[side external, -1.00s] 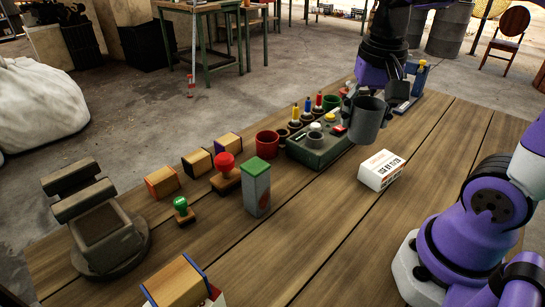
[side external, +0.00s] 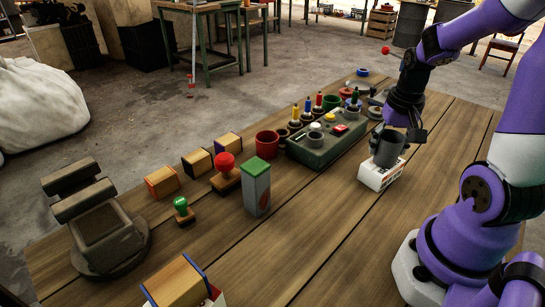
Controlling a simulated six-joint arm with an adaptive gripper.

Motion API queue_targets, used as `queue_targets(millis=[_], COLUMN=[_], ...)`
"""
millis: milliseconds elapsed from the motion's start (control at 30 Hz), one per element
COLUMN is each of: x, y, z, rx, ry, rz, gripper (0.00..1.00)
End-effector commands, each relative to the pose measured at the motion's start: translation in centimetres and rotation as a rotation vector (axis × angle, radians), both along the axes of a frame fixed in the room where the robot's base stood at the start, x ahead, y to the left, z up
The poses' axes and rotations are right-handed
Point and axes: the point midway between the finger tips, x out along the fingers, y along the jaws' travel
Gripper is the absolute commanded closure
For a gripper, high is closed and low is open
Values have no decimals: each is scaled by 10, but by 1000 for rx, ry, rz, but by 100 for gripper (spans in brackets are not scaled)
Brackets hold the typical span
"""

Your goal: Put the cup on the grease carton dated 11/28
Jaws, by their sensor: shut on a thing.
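A dark grey cup (side external: 386,150) is upright at the white grease carton (side external: 376,179), over its top face. The cup hides most of that top, and I cannot tell whether it rests on it or hovers just above. The carton lies flat on the wooden table; its printed front shows, but its date is too small to read now. My gripper (side external: 400,138) points down from above and is shut on the cup at its upper part. The fingers are partly hidden by the cup.
A green-topped tin (side external: 256,188), a red-knobbed stamp (side external: 226,175) and several wooden blocks stand further left. The table's front middle is clear.

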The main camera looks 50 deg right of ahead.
Motion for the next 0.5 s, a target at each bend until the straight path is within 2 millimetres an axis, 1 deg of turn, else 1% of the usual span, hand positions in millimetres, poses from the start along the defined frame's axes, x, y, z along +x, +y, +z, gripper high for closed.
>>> queue_targets(millis=[267, 300, 333, 367, 500], x=[0, 0, 0, 0, 0], y=[0, 0, 0, 0, 0], z=[-2, -2, -2, -2, -2], rx=[0, -1, -2, -2, -2], ry=[0, -1, -1, -1, -1], rz=[0, 0, 0, 0, 0], gripper=[62, 29, 14, 4, 4])
